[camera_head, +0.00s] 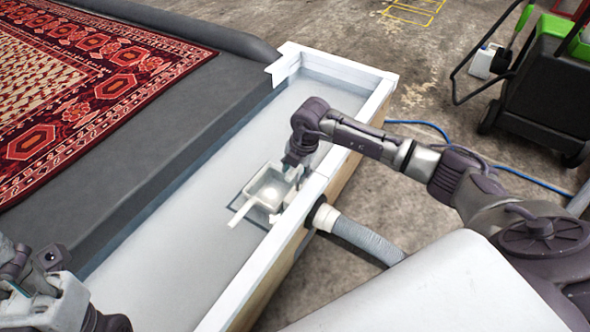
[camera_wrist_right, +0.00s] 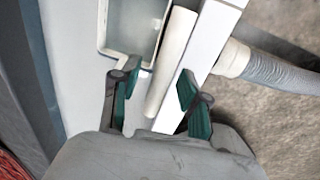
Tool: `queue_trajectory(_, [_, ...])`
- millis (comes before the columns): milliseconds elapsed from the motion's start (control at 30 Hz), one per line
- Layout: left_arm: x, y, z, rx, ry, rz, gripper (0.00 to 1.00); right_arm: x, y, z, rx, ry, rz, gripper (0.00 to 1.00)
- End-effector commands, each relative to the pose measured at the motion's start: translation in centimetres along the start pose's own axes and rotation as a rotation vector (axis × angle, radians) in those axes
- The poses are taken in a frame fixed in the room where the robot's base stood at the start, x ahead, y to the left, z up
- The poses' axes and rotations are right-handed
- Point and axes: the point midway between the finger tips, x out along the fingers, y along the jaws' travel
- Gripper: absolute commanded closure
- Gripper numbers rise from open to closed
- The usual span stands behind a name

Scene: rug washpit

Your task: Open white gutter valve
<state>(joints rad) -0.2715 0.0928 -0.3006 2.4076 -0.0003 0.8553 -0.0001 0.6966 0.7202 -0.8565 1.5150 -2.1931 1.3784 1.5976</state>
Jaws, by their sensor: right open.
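The white gutter valve (camera_head: 268,188) is a small open-topped white box set in the gutter, with a flat white strip (camera_head: 241,213) at its near left corner. My right gripper (camera_head: 293,170) is at the box's far right side, by the gutter wall. In the right wrist view the box (camera_wrist_right: 128,50) is beyond the left finger. My right gripper (camera_wrist_right: 157,88) is open there, with a rounded white bar (camera_wrist_right: 172,58) running between its green-padded fingers. I cannot tell whether they touch it. My left gripper (camera_head: 45,300) is at the lower left, and its jaws are unclear.
The gutter's white wall (camera_head: 262,262) runs along the right. A grey hose (camera_head: 360,236) joins it outside. A red patterned rug (camera_head: 85,85) lies on the dark platform at left. A green and black machine (camera_head: 545,85) and a blue hose (camera_head: 425,124) are at upper right.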

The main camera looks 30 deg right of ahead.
Motion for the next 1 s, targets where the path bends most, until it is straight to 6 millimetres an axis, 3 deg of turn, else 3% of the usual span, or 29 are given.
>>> queue_trajectory(233, [0.0, 0.0, 0.0, 0.001, 0.000, -0.001, 0.69, -1.6, 0.0, 0.0, 0.000, 0.000, 0.001, 0.55])
queue_trajectory(700, [0.0, 0.0, 0.0, 0.000, 0.000, 0.000, 0.69, -10.6, 0.0, 0.1, -0.001, -0.002, 0.002, 0.55])
queue_trajectory(1000, [0.0, 0.0, 0.0, 0.000, 0.000, 0.000, 0.69, -12.0, 0.0, 0.0, 0.000, 0.000, 0.000, 0.55])
